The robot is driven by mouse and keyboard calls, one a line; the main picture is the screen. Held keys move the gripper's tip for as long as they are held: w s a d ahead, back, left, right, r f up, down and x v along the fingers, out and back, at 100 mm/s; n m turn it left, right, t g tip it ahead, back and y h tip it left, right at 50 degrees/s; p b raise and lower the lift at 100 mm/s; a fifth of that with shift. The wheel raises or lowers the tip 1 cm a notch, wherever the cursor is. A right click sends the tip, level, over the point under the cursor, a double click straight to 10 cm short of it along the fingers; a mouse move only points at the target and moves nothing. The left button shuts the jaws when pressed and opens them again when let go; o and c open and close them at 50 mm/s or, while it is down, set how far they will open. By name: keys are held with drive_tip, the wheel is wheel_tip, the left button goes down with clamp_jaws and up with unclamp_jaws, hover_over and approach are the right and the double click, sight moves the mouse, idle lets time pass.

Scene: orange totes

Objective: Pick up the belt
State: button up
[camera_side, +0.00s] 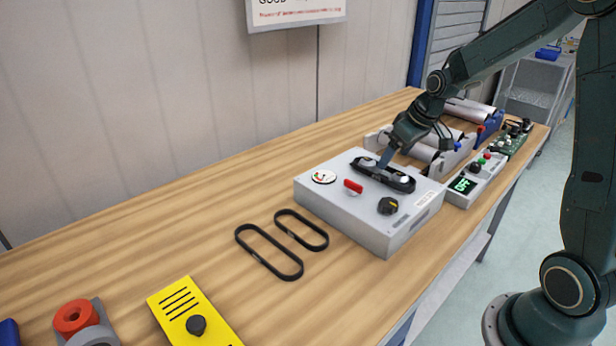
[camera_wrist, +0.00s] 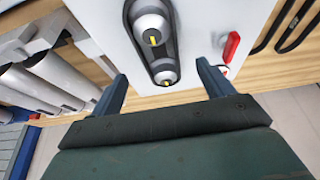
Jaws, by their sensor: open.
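A black belt-like band (camera_side: 400,187) runs around two round pulleys on top of the grey box; in the wrist view the band (camera_wrist: 132,38) encircles the silver pulleys (camera_wrist: 152,28). I cannot tell if it is seated tight. Two loose black belts lie flat on the table left of the box, a larger one (camera_side: 262,262) and a smaller one (camera_side: 291,234). My gripper (camera_side: 384,160) is low over the box at the pulleys. In the wrist view my gripper (camera_wrist: 162,74) is open, its fingers apart on either side of the near pulley, with nothing held.
The grey box (camera_side: 345,208) also carries a red handle (camera_side: 353,187) and a black knob (camera_side: 388,206). A roller unit (camera_side: 425,151) and an OFF display panel (camera_side: 470,182) stand right of it. A yellow block (camera_side: 180,300) is at the front left.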

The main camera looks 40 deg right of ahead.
sight(395, 186)
drive_tip(key=shift+f, duration=0.15)
drive_tip(key=shift+x, duration=2.45)
drive_tip(key=shift+w, duration=0.1)
drive_tip(key=c, duration=1.1)
